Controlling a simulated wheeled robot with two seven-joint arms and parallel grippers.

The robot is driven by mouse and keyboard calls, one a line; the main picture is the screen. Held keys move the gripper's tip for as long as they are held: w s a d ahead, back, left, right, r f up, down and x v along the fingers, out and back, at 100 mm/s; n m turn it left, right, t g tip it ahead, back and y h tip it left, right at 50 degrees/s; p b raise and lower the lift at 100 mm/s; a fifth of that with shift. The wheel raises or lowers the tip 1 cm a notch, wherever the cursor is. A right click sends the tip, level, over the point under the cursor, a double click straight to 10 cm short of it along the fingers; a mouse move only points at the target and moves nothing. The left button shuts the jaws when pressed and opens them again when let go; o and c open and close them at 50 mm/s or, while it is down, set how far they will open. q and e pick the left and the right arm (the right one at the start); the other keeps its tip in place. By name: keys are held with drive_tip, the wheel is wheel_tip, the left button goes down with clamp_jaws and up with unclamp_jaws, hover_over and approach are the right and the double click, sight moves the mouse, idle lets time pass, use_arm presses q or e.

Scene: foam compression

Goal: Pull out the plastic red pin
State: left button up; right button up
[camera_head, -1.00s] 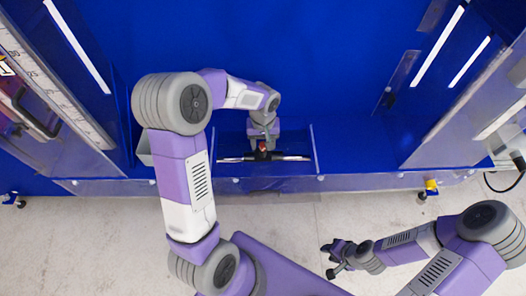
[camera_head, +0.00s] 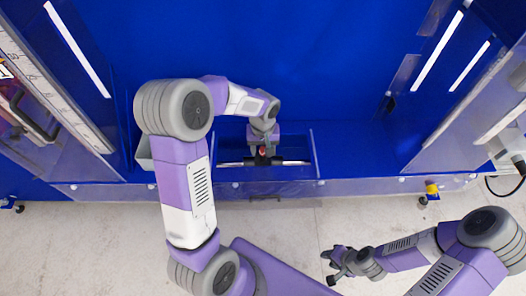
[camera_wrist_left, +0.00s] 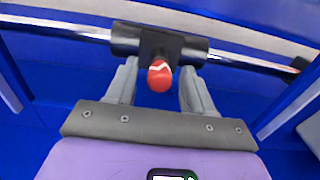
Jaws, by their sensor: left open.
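The red pin (camera_wrist_left: 160,76) has a white mark on its end and sits in a black fitting (camera_wrist_left: 160,43) in the middle of a metal bar (camera_wrist_left: 60,29). In the head view the pin (camera_head: 262,151) is a small red spot at the end of my left arm. My left gripper (camera_wrist_left: 157,84) is open, with one finger on each side of the pin; gaps show between pin and fingers. My right gripper (camera_head: 331,265) is off to the lower right over the floor, apart from the bar, and its fingers look spread and empty.
The bar spans a clear-walled bay (camera_head: 314,150) at the front edge of a blue-floored enclosure (camera_head: 340,60). Clear panels and light strips stand at both sides. The pale floor (camera_head: 90,245) in front is open.

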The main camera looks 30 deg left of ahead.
sight(263, 148)
use_arm(q)
drive_tip(key=shift+c, duration=0.4)
clamp_jaws()
drive_tip(key=shift+r, duration=0.15)
drive_tip(key=shift+r+p, duration=2.45)
drive_tip(key=shift+r, duration=0.45)
